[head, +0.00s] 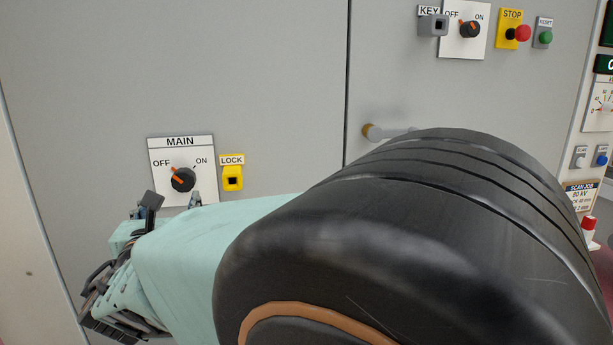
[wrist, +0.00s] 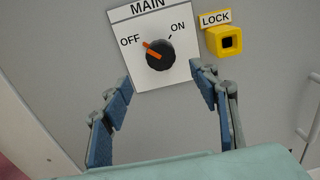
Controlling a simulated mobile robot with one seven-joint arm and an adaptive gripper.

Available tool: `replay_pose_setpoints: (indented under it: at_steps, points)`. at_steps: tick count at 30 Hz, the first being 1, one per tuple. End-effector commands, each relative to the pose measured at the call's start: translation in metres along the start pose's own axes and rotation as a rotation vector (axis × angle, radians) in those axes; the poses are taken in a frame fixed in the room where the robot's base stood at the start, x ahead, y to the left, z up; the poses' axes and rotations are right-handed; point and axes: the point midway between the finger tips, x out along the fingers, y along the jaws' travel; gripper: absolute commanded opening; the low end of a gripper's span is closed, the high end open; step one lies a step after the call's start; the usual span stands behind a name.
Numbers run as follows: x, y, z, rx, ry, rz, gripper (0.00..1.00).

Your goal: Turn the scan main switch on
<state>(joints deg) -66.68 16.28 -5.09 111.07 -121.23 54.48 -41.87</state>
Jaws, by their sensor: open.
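The main switch is a black rotary knob (head: 183,180) with an orange pointer on a white plate (head: 208,144) labelled MAIN, OFF and ON. In the head view the pointer slants up and left, toward OFF. The knob also shows in the wrist view (wrist: 160,55), its orange pointer aimed at OFF. My gripper (head: 172,201) is just below the plate in the head view. In the wrist view my gripper (wrist: 160,80) is open and empty, its fingers on either side below the knob and apart from it. My arm hides part of the panel to the right.
A yellow LOCK fitting (head: 232,178) sits close to the right of the plate and also shows in the wrist view (wrist: 225,41). A second OFF/ON knob (head: 469,29), a red STOP button (head: 522,33) and a door handle (head: 385,132) are farther right. The panel left of the plate is bare.

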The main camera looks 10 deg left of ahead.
Motion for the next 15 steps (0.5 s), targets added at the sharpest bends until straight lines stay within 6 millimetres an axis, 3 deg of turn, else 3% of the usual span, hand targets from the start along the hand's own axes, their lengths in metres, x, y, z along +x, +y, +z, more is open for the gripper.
replay_pose_setpoints:
  at_steps: [15]
  points:
    - [0.087, -0.001, 0.001, 0.000, 0.001, -0.003, 0.55]
